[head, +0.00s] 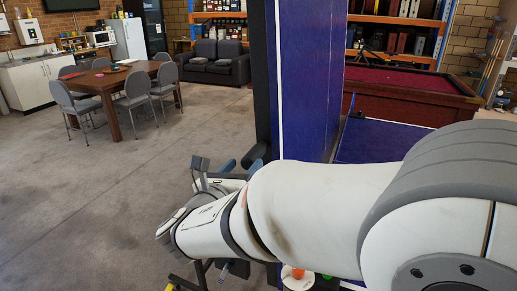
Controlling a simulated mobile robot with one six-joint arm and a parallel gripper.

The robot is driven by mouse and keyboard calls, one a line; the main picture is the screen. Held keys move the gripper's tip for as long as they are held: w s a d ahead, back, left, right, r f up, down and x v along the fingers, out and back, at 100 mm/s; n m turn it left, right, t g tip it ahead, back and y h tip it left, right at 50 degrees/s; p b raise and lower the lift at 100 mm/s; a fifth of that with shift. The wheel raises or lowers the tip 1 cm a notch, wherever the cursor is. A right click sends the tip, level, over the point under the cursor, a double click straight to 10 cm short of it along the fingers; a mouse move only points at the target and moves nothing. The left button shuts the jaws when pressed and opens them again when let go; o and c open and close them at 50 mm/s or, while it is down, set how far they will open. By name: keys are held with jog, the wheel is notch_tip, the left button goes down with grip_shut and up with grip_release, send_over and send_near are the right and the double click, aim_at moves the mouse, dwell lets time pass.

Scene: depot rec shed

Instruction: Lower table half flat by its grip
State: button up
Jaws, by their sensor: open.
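One half of a blue table-tennis table (305,75) stands upright in the middle of the head view, with white edge lines and a dark side at its left. A second blue surface (375,142) lies flat behind it to the right, partly hidden by my arm. A dark rounded part (257,152) shows at the upright half's left edge; I cannot tell whether it is the grip. My gripper (241,167) is open, just left of the upright half near that part. My wrist hides much of the gripper, and contact cannot be made out.
A red-topped pool table (410,84) stands behind at the right. A wooden table (120,78) with grey chairs and a dark sofa (215,65) are at the back left. The concrete floor at left is clear.

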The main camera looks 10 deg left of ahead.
aim_at(252, 155)
jog(key=p+x, duration=0.1)
jog(key=x, duration=0.5)
jog(key=shift+w+d+f, duration=0.1)
jog(key=shift+c, duration=0.3)
jog(key=c, duration=0.6)
grip_shut()
